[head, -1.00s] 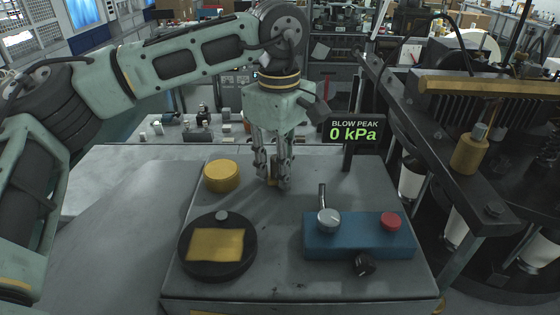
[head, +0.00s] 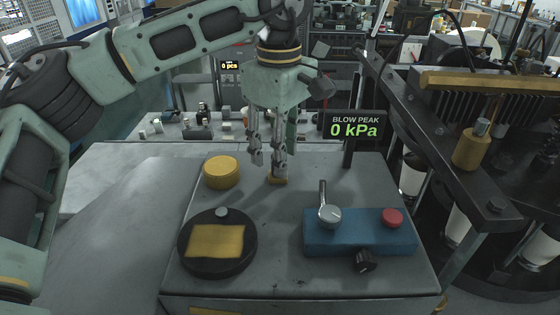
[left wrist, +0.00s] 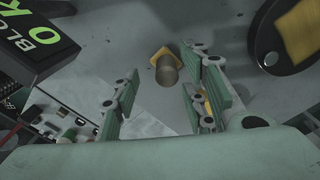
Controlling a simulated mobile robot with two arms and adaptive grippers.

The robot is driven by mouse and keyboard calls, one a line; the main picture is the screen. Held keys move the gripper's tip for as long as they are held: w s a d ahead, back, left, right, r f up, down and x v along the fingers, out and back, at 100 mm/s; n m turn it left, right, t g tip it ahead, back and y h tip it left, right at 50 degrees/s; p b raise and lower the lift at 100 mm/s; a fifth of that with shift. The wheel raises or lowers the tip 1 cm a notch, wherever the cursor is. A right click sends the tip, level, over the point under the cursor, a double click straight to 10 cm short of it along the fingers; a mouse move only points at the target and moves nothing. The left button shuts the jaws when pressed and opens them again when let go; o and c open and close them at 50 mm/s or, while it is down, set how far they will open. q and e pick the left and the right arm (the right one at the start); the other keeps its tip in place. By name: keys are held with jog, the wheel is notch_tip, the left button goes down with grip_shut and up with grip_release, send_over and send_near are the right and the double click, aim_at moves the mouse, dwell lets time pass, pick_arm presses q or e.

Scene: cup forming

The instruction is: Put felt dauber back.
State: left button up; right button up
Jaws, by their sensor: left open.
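A short brownish cylinder (left wrist: 167,72), which looks like the felt dauber, stands at a small yellow base (left wrist: 158,53) in the left wrist view. In the left wrist view the cylinder shows between and beyond the fingers (left wrist: 155,100). My right gripper is in neither view.
A round yellow can (head: 222,172) stands close left of the gripper. A black disc with a yellow square (head: 217,265) lies in front. A blue control box (head: 360,238) with lever and red button sits right. The "0 kPa" display (head: 353,126) stands behind right.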

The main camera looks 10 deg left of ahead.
pick_arm(q)
notch_tip(320, 180, up, 9)
jog(key=shift+b, duration=0.3)
